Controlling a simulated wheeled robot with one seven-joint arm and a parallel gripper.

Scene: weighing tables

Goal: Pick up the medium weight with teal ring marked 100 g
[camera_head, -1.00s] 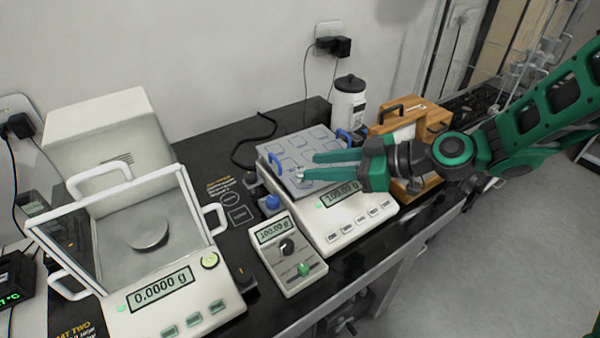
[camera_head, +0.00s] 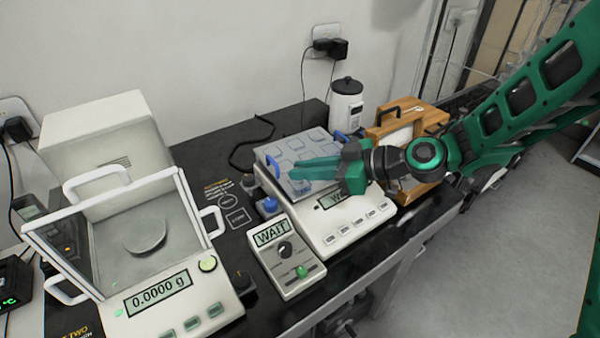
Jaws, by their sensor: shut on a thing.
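My gripper (camera_head: 284,169) reaches in from the right over the pan (camera_head: 308,142) of the right-hand balance (camera_head: 345,228). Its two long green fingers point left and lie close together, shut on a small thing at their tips. The thing is mostly hidden by the fingers, and no teal ring or 100 g marking can be made out. It fits the weight that stood on this pan. I cannot tell whether it is clear of the pan. The balance's display and its handheld readout (camera_head: 284,257) show WAIT.
A glass-shielded balance (camera_head: 165,300) reading 0.0000 g stands at the left. A white bottle (camera_head: 346,106) and a wooden case (camera_head: 408,118) stand behind and beside my gripper. Blue knobs flank the pan.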

